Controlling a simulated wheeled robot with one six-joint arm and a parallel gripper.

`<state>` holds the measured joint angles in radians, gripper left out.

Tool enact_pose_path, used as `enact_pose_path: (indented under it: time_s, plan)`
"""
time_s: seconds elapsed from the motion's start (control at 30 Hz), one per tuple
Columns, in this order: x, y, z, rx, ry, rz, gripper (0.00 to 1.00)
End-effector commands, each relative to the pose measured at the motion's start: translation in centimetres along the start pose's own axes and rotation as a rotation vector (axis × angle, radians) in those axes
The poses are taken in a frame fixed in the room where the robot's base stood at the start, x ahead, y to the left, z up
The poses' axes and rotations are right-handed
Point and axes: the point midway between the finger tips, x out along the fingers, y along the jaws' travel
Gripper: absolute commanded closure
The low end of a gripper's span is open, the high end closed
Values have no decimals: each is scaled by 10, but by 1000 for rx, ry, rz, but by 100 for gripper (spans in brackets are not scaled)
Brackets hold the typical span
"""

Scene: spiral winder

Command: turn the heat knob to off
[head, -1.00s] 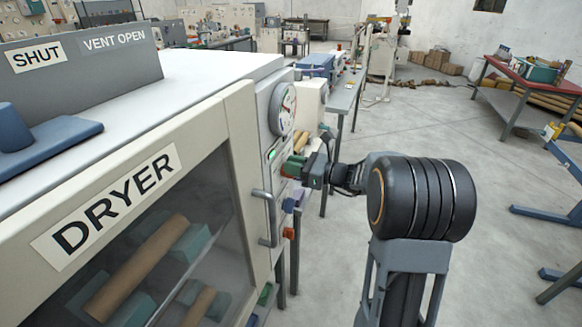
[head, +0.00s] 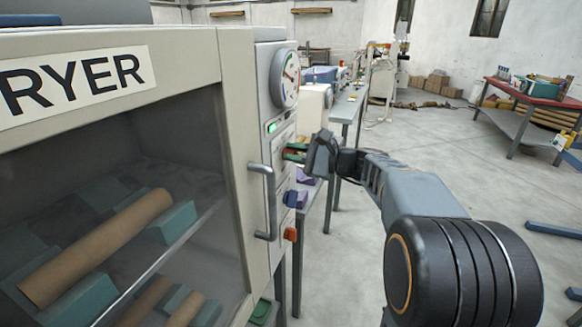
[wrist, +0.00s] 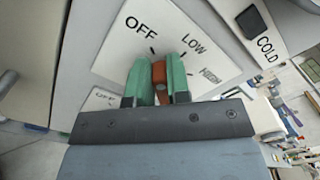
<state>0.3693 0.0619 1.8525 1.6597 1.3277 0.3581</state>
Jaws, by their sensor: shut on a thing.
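The heat knob (wrist: 159,73) is a small orange-red bar on a white label plate (wrist: 118,62) marked OFF, LOW and a third, blurred word. In the wrist view, my gripper (wrist: 160,82) has its green fingers shut on the knob, one on each side. The knob's tip points up, close to the tick below OFF and left of the LOW tick. The exact setting is hard to tell. In the head view, my gripper (head: 293,153) reaches the dryer's (head: 236,150) narrow control panel from the right. The knob is hidden there.
A round gauge (head: 285,78) and a green lamp (head: 273,127) sit above my gripper. A door handle (head: 265,203) stands out to the left. A blue knob (head: 291,198) and an orange knob (head: 290,234) are below.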

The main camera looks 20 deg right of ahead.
Motion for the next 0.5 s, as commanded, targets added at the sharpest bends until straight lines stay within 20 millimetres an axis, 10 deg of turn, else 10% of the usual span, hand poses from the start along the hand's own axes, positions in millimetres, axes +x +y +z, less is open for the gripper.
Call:
enact_pose_path:
  time_s: [0.5]
  plan:
    - [0,4,-1,-195,3,-3,100]
